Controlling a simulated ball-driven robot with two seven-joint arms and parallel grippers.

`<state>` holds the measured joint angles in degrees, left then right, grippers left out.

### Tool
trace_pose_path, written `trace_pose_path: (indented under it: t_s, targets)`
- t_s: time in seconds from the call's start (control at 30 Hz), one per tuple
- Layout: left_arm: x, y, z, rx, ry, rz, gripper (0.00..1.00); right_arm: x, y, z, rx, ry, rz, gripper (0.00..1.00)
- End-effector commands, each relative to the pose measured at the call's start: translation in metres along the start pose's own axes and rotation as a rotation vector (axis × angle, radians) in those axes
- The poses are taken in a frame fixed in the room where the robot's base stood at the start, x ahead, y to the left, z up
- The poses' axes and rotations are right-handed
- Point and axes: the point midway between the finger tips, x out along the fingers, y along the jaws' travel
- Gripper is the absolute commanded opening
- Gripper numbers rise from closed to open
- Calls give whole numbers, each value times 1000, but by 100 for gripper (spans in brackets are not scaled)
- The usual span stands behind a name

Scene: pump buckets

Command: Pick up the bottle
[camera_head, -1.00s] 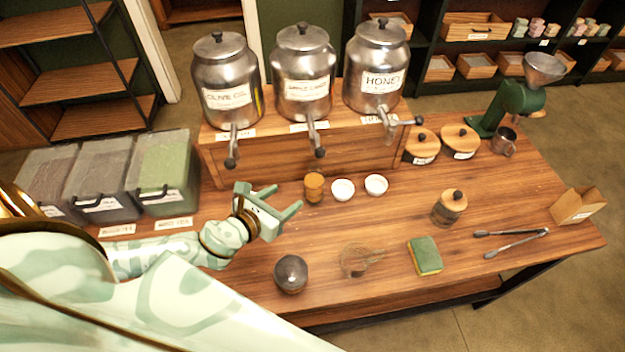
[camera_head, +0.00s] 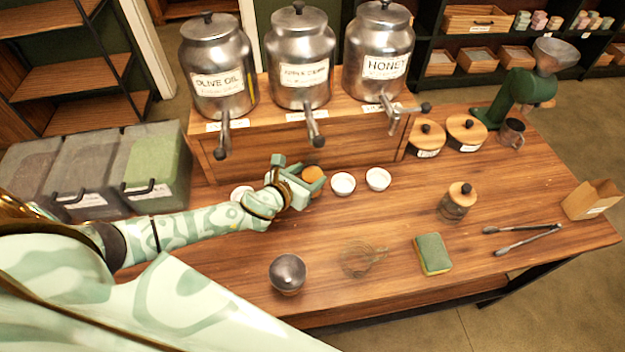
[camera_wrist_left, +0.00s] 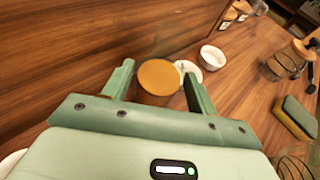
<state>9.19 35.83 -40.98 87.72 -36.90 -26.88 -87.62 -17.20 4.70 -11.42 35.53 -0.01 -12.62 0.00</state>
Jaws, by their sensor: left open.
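The bottle (camera_head: 312,173) is a small amber jar with an orange-brown top, standing upright on the wooden table in front of the dispenser stand. In the left wrist view its round top (camera_wrist_left: 158,77) shows between the fingers, with the body mostly hidden below. My left gripper (camera_head: 301,180) is open, with one finger on each side of the bottle. I cannot tell whether either finger touches it. The gripper partly hides the bottle in the head view. My right gripper is not in view.
Two white bowls (camera_head: 343,183) and (camera_head: 378,178) stand just right of the bottle, and another (camera_head: 241,193) is left behind my arm. The wooden dispenser stand (camera_head: 300,148) rises behind.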

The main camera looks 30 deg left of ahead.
Motion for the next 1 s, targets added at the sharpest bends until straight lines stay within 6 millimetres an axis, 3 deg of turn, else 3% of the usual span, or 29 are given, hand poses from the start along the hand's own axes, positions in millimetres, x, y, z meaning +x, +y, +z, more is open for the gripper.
trace_pose_path:
  t_s: [0.2,0.5,0.63,0.67,1.0]
  targets:
    - [36,-1,-2,-1,-1,0,58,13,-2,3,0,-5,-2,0]
    - [41,-1,0,0,0,-1,58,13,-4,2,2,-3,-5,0]
    - [41,-1,0,0,0,-1,22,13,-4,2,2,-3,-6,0]
    - [41,-1,0,0,0,-1,18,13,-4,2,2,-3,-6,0]
    - [39,-1,5,0,-3,-1,18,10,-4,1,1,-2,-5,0]
